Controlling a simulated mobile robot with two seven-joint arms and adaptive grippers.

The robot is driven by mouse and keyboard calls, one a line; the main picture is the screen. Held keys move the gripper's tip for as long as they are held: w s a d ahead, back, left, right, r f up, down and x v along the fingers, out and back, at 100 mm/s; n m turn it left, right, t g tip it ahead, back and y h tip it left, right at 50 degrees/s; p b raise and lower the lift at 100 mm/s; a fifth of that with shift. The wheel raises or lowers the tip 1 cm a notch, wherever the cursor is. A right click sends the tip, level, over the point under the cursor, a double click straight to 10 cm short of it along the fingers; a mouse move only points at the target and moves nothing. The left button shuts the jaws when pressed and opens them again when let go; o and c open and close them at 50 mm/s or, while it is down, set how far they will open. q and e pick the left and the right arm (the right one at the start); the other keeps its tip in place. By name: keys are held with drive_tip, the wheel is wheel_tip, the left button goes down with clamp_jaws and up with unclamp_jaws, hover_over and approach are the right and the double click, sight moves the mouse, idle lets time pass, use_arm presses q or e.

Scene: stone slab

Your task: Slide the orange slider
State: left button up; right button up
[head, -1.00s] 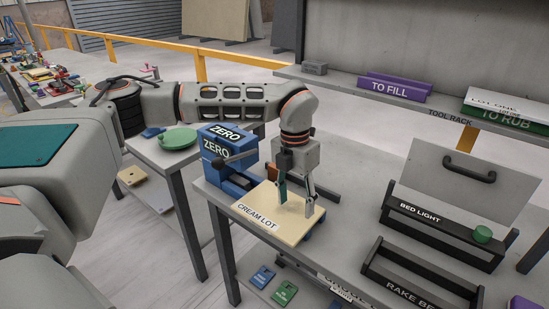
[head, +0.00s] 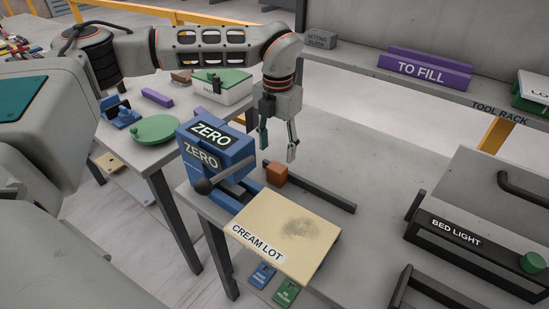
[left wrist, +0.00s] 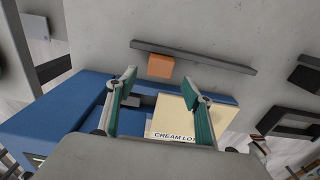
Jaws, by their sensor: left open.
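The orange slider (head: 276,173) is a small block on a dark rail (head: 322,192) that lies on the grey table, behind the cream slab. In the head view it is near the rail's left end. It also shows in the left wrist view (left wrist: 160,66), ahead of and between my fingers. My left gripper (head: 278,146) is open and empty, pointing down above and behind the slider, apart from it. In the left wrist view my left gripper (left wrist: 164,85) shows its two green-padded fingers spread wide. My right gripper is not in view.
A blue ZERO fixture (head: 214,155) with a dark-knobbed lever stands left of the slider. The cream slab (head: 285,232), labelled CREAM LOT, lies in front. A black BED LIGHT holder (head: 455,240) stands at right.

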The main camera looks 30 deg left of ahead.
sight(277, 167)
use_arm(q)
drive_tip(key=shift+f, duration=3.85)
clamp_jaws()
drive_tip(key=d, duration=0.3)
drive_tip(key=s+d, duration=0.1)
drive_tip(key=d, duration=0.5)
drive_tip(key=shift+s+d, duration=0.2)
drive_tip(key=shift+d, duration=0.1)
unclamp_jaws()
drive_tip(key=shift+r, duration=0.15)
